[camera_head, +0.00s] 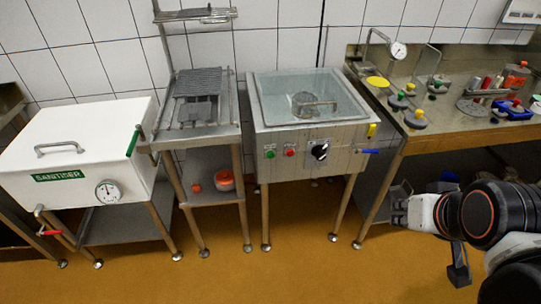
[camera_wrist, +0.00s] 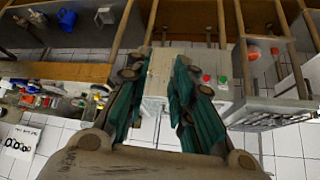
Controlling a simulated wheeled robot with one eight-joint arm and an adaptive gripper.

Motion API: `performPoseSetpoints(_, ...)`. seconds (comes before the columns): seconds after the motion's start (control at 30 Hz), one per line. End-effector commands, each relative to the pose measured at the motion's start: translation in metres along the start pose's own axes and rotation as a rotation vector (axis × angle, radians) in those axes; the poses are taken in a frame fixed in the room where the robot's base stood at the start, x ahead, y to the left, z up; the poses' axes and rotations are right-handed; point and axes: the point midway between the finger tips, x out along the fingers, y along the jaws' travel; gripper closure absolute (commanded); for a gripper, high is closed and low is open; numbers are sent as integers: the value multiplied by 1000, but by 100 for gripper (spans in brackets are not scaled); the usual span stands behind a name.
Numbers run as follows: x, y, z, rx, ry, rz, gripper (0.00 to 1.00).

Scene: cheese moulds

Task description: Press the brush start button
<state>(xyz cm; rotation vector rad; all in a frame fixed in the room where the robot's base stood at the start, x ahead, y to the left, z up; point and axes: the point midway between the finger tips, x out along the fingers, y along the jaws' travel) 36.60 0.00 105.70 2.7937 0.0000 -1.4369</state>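The wash unit (camera_head: 335,136) is a steel box on legs with an open basin. Its front panel has a green button (camera_head: 270,154), a red button (camera_head: 290,152) and a black knob (camera_head: 320,151); small labels above the buttons are too small to read. In the wrist view, where the scene appears upside down, the green button (camera_wrist: 222,79) and red button (camera_wrist: 206,78) show just right of my fingers. My gripper (camera_head: 399,213) is right of and lower than the panel, apart from it. Its green-padded fingers (camera_wrist: 161,64) are open with nothing between them.
A white sanitiser box (camera_head: 75,135) and a rack (camera_head: 206,140) stand left of the unit. A workbench (camera_head: 428,138) with tools and coloured-knob weights is at right. A blue lever (camera_head: 368,151) sticks out at the unit's lower right. The floor (camera_head: 300,275) in front is clear.

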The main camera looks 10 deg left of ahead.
Motion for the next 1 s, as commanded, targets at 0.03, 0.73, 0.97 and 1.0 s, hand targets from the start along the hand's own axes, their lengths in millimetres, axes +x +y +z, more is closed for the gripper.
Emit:
performPoseSetpoints(0.03,0,0,0,0,0,0,78)
performPoseSetpoints(0.73,0,0,0,0,0,0,100)
performPoseSetpoints(0.97,0,0,0,0,0,0,100)
performPoseSetpoints(1.0,0,0,0,0,0,0,100)
